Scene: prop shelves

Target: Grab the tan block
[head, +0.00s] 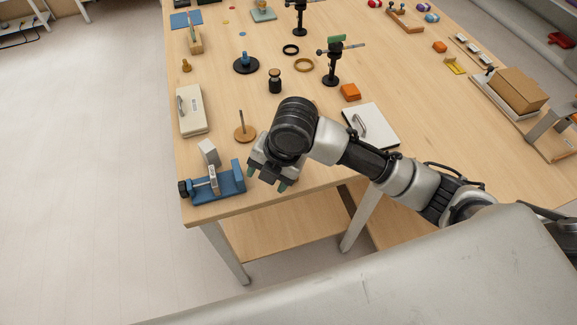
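A tan block (517,89), box-shaped, sits on a pale tray or board at the right side of the table. My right gripper (267,180) is at the front left of the table, far from this block, with its arm coming in from the right. Its two teal-tipped fingers point down and stand apart, and nothing shows between them. My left gripper is not in view.
A blue vise (228,187) and a grey-white block (209,152) are just left of my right gripper. A wooden disc with a peg (245,133), a dark jar (275,85), an orange block (350,92) and a white handled panel (371,128) stand nearby. The table's middle right is mostly clear.

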